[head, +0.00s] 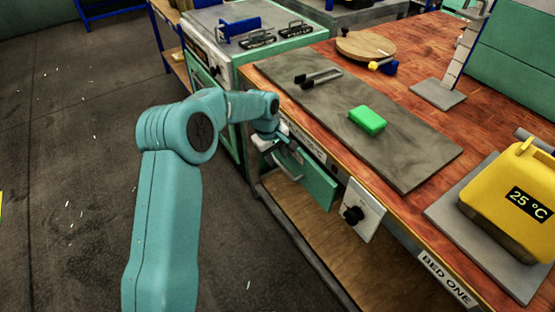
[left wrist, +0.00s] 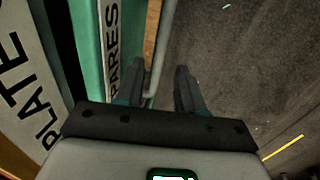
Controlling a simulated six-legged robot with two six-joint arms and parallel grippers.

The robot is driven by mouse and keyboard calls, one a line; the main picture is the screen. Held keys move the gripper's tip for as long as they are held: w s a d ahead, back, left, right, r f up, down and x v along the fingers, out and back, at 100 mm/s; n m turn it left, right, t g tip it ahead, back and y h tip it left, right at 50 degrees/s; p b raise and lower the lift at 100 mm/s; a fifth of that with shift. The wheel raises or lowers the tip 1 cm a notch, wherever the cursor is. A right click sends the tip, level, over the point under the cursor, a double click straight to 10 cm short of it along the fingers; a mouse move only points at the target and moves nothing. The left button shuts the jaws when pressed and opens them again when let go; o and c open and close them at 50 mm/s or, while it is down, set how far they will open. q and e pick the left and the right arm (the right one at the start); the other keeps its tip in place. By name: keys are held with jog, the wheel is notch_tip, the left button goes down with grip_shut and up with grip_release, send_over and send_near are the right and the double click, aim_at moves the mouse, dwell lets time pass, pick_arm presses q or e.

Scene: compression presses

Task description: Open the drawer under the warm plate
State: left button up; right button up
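The warm plate is a flat grey slab (head: 400,150) on the wooden bench. Under its front edge, the drawer has a green front (head: 318,186) and a pale bar handle (head: 285,165). The left wrist view shows the drawer's SPARES label (left wrist: 112,45) and the handle bar (left wrist: 160,50). My left gripper (head: 270,146) is at the drawer front. In the left wrist view, its two dark fingers (left wrist: 158,88) are apart, with the bar running between them; I see no grip on it. The fingertips are partly hidden by my arm in the head view. My right gripper is out of view.
A green block (head: 367,120) and dark tongs (head: 318,77) lie on the slab. A white panel with a black knob (head: 360,210) hangs beside the drawer. A yellow 25 °C device (head: 510,195) stands at right. Floor (head: 80,150) is open at left.

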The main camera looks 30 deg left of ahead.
pick_arm(q)
jog(key=shift+w+d+f, duration=0.1)
jog(key=shift+w+f, duration=0.15)
jog(key=shift+f, duration=0.65)
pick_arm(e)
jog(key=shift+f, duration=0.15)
pick_arm(q)
grip_shut()
